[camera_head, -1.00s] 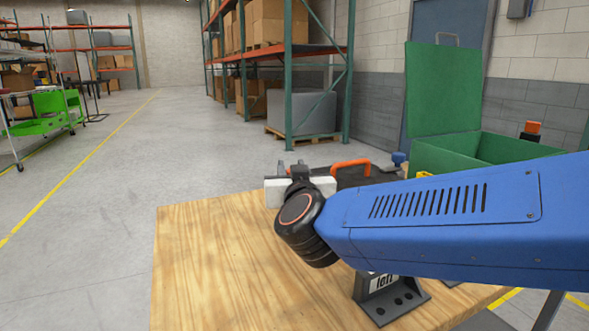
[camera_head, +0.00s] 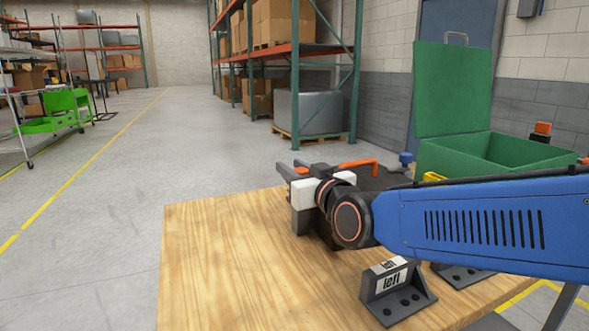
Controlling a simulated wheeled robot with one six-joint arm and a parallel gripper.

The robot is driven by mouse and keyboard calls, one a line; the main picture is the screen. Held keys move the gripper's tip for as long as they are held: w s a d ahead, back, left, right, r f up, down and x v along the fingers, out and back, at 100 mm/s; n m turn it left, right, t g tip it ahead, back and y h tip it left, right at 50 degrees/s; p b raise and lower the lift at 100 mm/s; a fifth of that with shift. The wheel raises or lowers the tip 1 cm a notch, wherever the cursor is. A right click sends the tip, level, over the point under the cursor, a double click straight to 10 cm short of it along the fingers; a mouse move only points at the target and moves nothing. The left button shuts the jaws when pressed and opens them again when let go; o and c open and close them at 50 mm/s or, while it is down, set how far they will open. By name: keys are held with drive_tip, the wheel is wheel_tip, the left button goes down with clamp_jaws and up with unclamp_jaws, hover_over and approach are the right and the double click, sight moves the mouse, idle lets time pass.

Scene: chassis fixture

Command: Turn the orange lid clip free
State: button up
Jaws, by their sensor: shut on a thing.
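My gripper (camera_head: 293,168) is over the far part of the wooden table, its two grey fingers pointing away to the left. A small orange patch, the lid clip (camera_head: 302,170), shows between the fingers, which are shut on it. Most of the clip is hidden by the fingers and the white-and-black gripper body. A dark chassis (camera_head: 390,181) lies behind my wrist, largely covered by my blue arm. A bent orange handle (camera_head: 358,163) stands up at its far side.
A grey bracket labelled "left" (camera_head: 398,292) stands on the wooden table (camera_head: 225,265) at the front. A second bracket is partly hidden by my arm. An open green box (camera_head: 490,150) is at the back right. The table's left part is bare.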

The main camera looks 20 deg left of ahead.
drive_tip(key=shift+s+a+r+n+g+y, duration=0.1)
drive_tip(key=shift+s+a+n+g+y, duration=0.1)
drive_tip(key=shift+n+g+y, duration=0.6)
drive_tip(key=shift+s+a+n+g+y, duration=0.1)
drive_tip(key=shift+s+n+g+y, duration=0.05)
drive_tip(key=shift+n+g+y, duration=0.65)
drive_tip(key=o, duration=1.1)
drive_tip(key=shift+c, duration=0.2)
drive_tip(key=v, duration=0.7)
drive_tip(key=shift+d, duration=0.25)
drive_tip(key=shift+s, duration=0.1)
